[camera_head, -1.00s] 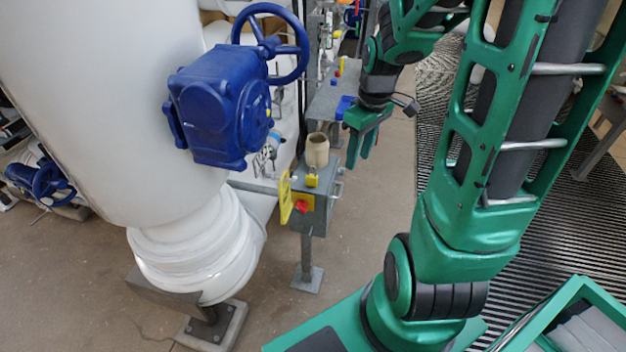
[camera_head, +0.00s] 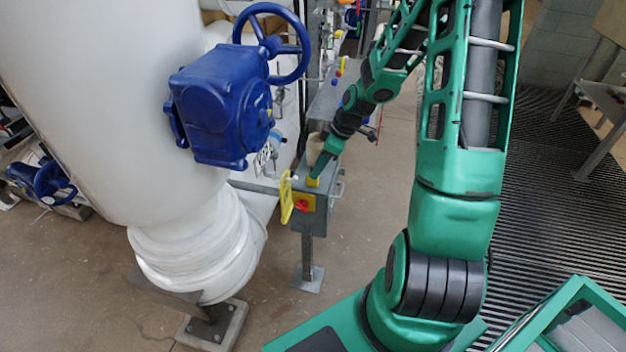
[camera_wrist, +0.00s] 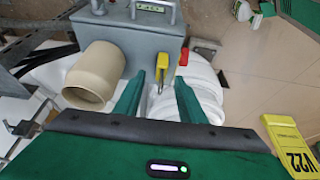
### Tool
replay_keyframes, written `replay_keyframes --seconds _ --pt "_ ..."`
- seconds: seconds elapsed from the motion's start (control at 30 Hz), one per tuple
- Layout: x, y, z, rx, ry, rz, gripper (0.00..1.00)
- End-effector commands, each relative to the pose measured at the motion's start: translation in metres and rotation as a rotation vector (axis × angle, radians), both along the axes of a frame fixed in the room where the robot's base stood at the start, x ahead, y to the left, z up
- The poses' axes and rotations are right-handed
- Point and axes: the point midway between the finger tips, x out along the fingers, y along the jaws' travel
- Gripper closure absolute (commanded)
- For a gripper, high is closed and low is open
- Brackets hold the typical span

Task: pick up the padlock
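The padlock (camera_head: 313,182) is a small yellow body with a metal shackle, on top of the grey control box (camera_head: 322,212). In the wrist view the padlock (camera_wrist: 159,74) appears between the two green fingers, its shackle toward my palm. My gripper (camera_wrist: 160,80) is open and empty, with one finger on each side of the padlock in the picture. In the head view my gripper (camera_head: 318,172) is just above the box, pointing down. I cannot tell whether the fingers are level with the padlock or short of it.
A beige cup-like cylinder (camera_wrist: 98,78) sits on the box close beside my left finger. A red knob (camera_head: 301,205) and a yellow tag (camera_head: 286,198) marked V22 are at the box's side. A large white pipe (camera_head: 110,100) with a blue valve actuator (camera_head: 215,110) stands to the left.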

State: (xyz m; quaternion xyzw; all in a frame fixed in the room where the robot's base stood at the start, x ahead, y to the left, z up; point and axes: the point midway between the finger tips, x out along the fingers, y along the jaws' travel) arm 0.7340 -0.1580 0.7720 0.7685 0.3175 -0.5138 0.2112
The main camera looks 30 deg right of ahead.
Motion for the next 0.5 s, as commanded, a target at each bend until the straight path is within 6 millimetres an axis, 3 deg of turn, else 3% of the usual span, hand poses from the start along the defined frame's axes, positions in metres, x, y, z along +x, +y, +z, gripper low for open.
replay_keyframes --seconds 0.23,0.5 --pt "0.003 0.004 -0.013 0.0 0.002 -0.001 0.63" --pt "0.01 0.014 -0.045 0.001 0.002 0.0 0.63"
